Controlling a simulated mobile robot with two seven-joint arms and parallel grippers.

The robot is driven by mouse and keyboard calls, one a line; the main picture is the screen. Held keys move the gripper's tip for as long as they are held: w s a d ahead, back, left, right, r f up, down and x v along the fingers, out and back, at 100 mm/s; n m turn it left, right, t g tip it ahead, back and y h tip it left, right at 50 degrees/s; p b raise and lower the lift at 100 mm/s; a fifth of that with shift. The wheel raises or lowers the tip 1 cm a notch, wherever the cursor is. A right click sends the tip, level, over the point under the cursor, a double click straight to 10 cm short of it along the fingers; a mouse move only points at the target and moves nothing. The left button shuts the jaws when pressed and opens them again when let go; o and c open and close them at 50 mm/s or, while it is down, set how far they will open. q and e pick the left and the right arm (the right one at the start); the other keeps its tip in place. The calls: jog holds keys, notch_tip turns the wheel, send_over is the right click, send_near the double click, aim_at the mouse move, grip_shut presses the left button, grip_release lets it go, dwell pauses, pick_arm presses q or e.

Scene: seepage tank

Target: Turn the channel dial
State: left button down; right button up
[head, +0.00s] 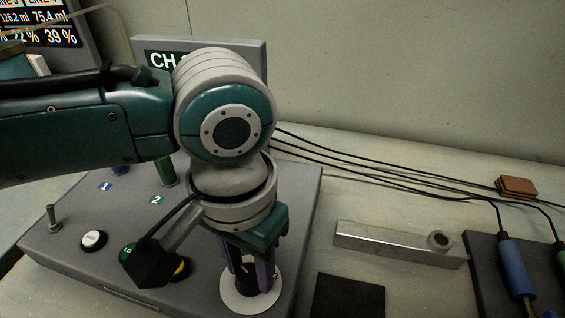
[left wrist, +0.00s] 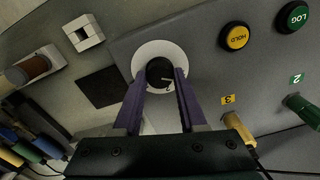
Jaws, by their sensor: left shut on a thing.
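The channel dial is a black knob on a round white plate (head: 240,301) at the front right of a grey control box (head: 60,248). The knob (left wrist: 159,73) also shows in the left wrist view, with a light pointer mark on it. My left gripper (head: 250,275) comes down from above, and its two purple fingers are closed on the knob from both sides. In the left wrist view the left gripper (left wrist: 160,85) reaches the knob with one finger on each side. Most of the plate's numbers are hidden. My right gripper is in neither view.
Yellow HOLD (left wrist: 235,37) and green LOG (left wrist: 291,17) buttons sit near the dial. A white button (head: 93,241) and a metal toggle (head: 53,219) are at left. A metal bar (head: 390,243), dark pad (head: 348,297) and brown block (head: 516,187) lie right of the box. Cables cross the table.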

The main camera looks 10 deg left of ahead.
pick_arm(q)
jog(key=shift+r, duration=0.1)
jog(key=shift+r+m+p, duration=0.1)
jog(key=shift+m+p, duration=0.8)
jog(key=shift+m, duration=0.2)
jog(key=m+p, duration=0.1)
jog(key=m, duration=0.1)
jog(key=shift+m, duration=0.3)
jog(key=m+p, duration=0.1)
jog(key=m, duration=0.2)
jog(key=shift+d+m, duration=0.1)
jog(key=shift+m, duration=0.2)
jog(key=shift+m+p, duration=0.55)
jog(key=shift+m, duration=1.05)
jog(key=shift+c, duration=2.3)
grip_release()
